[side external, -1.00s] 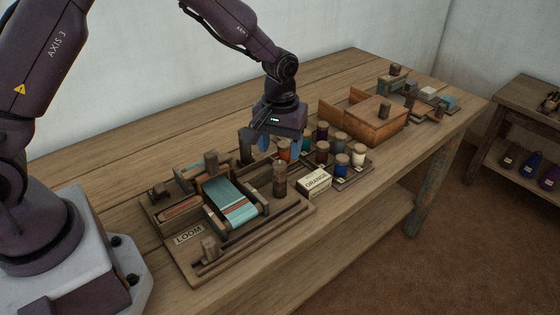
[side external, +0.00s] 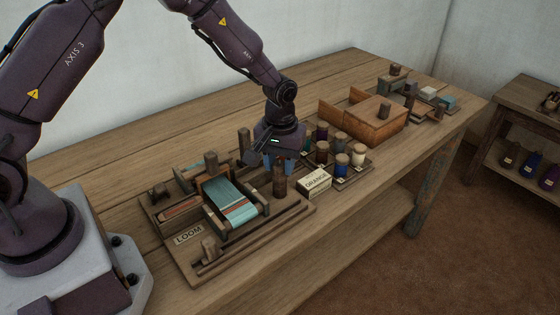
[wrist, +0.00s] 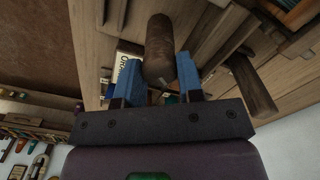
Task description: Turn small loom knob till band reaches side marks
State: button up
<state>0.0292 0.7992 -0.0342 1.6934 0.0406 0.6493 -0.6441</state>
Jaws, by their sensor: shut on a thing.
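The small loom (side external: 188,236) stands on a board at the near left of the bench. Its teal band (side external: 226,193) has red and pale stripes near the front end; the side marks are too small to make out. A brown cylindrical knob (side external: 279,182) stands upright at the loom's right side. My gripper (side external: 279,164) is over it, pointing down, with its blue fingers at the knob's upper part. In the wrist view my gripper (wrist: 159,74) is shut on the knob (wrist: 160,45), one finger on each side.
A darker post (side external: 245,145) stands close behind my gripper and shows in the wrist view (wrist: 252,85). An "Orange" box (side external: 314,181) and a tray of several dye jars (side external: 342,166) are close on the right. A wooden box (side external: 378,124) stands farther back.

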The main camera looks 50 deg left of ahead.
aim_at(280, 163)
jog(key=shift+m, duration=0.3)
jog(key=m, duration=0.3)
jog(key=shift+m, duration=2.2)
jog(key=o, duration=0.9)
jog(key=shift+r, duration=0.1)
notch_tip(280, 163, up, 13)
jog(key=shift+f, duration=0.1)
